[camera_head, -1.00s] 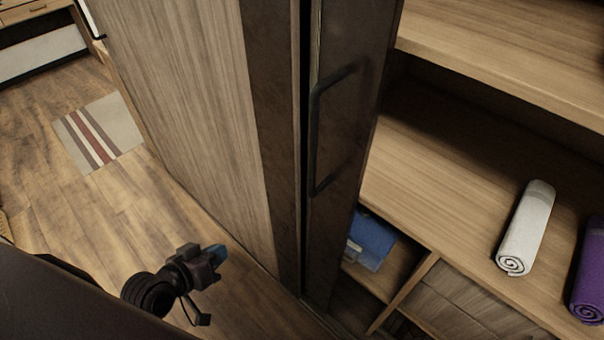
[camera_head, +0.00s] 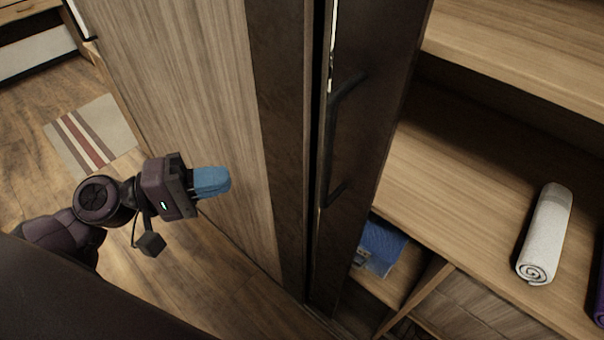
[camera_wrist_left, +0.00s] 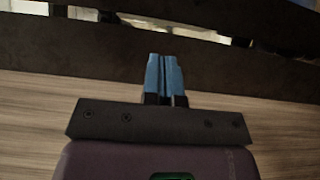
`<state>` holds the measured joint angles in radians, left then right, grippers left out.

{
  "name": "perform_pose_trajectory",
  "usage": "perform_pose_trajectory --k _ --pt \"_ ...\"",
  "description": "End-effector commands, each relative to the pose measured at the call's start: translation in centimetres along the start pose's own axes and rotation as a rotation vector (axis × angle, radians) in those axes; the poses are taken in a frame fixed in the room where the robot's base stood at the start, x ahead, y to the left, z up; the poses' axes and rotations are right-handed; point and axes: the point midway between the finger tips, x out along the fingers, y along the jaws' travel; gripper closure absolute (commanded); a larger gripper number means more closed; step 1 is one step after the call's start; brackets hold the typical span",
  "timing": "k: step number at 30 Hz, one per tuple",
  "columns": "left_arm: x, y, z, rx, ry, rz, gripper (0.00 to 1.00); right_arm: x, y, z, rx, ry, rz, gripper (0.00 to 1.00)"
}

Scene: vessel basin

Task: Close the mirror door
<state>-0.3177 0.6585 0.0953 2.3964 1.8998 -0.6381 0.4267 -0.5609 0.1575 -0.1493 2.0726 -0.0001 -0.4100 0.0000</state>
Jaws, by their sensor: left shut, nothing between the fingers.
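The mirror door, seen as a dark panel (camera_head: 385,80) with a black bar handle (camera_head: 329,150), stands upright in the middle of the head view. I cannot tell which face is the mirror. Cabinet shelves show uncovered to its right. My left gripper (camera_head: 212,181) is shut and empty, its blue fingertips pointing right. It is left of the handle, in front of the wooden panel, and apart from the handle. In the left wrist view the blue fingers (camera_wrist_left: 163,78) are together, pointing toward a dark strip. My right gripper is out of view.
A light wooden panel (camera_head: 190,80) with a dark edge stands left of the door. A white rolled towel (camera_head: 547,235) lies on the wooden shelf (camera_head: 450,170), with a blue item (camera_head: 381,243) below. A striped mat (camera_head: 95,135) lies on the floor at left.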

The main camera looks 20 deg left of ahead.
Motion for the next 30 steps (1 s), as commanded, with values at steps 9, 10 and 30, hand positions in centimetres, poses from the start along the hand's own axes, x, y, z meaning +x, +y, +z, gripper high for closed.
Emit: perform_pose_trajectory --k 9,10,30 --pt "3.6 0.5 0.0 0.002 -0.005 0.007 1.0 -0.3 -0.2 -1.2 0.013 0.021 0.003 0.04" --pt "4.1 0.5 0.0 0.004 -0.004 0.006 1.0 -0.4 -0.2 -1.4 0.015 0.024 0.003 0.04" --pt "12.4 0.2 2.6 0.0 -0.001 0.003 1.0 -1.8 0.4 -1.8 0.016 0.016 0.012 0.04"
